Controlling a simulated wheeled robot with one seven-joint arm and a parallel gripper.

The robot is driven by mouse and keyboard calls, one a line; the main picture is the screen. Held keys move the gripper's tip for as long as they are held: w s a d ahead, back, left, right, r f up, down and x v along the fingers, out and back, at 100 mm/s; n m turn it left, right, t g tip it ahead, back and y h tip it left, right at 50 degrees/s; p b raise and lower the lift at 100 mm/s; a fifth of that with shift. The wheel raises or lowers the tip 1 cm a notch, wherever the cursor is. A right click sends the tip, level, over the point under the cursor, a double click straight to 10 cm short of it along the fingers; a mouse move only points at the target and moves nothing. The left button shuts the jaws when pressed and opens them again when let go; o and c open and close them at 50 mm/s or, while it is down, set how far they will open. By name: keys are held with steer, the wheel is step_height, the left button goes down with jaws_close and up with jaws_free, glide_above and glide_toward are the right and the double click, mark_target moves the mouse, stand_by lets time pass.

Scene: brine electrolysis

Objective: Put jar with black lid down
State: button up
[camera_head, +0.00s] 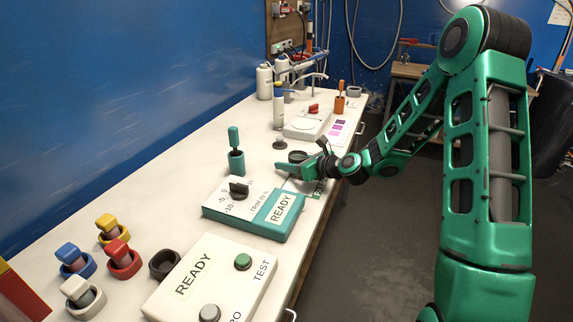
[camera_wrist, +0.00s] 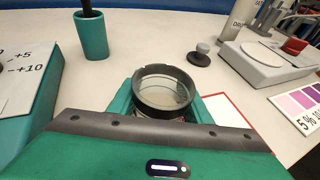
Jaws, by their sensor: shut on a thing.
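The jar with black lid (camera_wrist: 163,90) is between my gripper's fingers (camera_wrist: 160,108) in the wrist view. Its dark ring-shaped top faces the camera, and the middle of it looks clear. The gripper is shut on it, with a green finger on each side. In the head view the jar's dark top (camera_head: 297,156) shows at my gripper (camera_head: 295,168), low over the white bench. The jar's lower part is hidden, so I cannot tell whether it touches the bench. A red-edged white card (camera_wrist: 225,108) lies just right of the jar.
A trim box (camera_head: 250,208) stands nearer the camera, with a teal holder (camera_head: 236,162) behind it. A small grey knob (camera_wrist: 201,55) and a white scale (camera_wrist: 268,62) stand beyond the jar. Purple colour patches (camera_head: 337,128) lie by the right edge. Bottles (camera_head: 264,82) stand farther back.

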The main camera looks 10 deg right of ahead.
steer(key=o, duration=1.3)
steer(key=v, duration=1.2)
